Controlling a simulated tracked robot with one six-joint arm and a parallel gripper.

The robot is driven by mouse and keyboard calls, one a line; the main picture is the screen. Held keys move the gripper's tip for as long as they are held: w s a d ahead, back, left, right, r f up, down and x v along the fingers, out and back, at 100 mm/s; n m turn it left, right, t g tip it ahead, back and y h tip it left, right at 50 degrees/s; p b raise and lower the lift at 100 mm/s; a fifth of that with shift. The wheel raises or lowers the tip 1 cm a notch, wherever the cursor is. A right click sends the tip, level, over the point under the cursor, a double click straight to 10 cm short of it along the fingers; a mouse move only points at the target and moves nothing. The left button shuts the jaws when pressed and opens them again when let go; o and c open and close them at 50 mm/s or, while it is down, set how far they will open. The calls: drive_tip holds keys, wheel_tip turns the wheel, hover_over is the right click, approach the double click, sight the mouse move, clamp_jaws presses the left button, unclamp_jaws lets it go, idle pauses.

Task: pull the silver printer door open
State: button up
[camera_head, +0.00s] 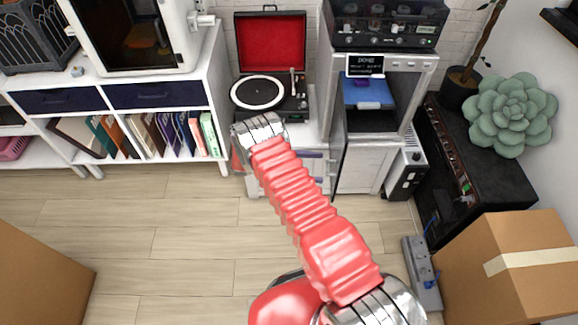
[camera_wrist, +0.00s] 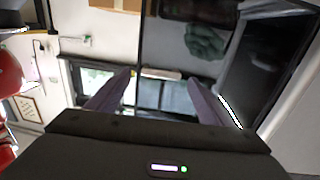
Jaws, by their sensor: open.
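The silver printer (camera_head: 429,70) stands right of centre in the head view, with a small screen at its top and a blue bed (camera_head: 368,93) inside. Its interior shows plainly; I cannot tell whether a clear door covers the front. My gripper lies beyond the silver arm end (camera_head: 258,128), hidden in the head view, left of the printer and low in front of the record player. In the wrist view my gripper (camera_wrist: 161,77) is open, its two purple-grey fingers apart with nothing between them. No printer door can be made out for certain there.
A white printer (camera_head: 195,55) with a dark door stands on the left white shelf. A record player (camera_head: 270,95) with a red lid sits between the printers. A black amplifier (camera_head: 455,165), a succulent (camera_head: 510,110) and a cardboard box (camera_head: 510,275) crowd the right. Wooden floor (camera_head: 150,240) is clear.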

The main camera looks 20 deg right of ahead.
drive_tip(key=v, duration=1.1)
drive_tip(key=shift+s, duration=0.15)
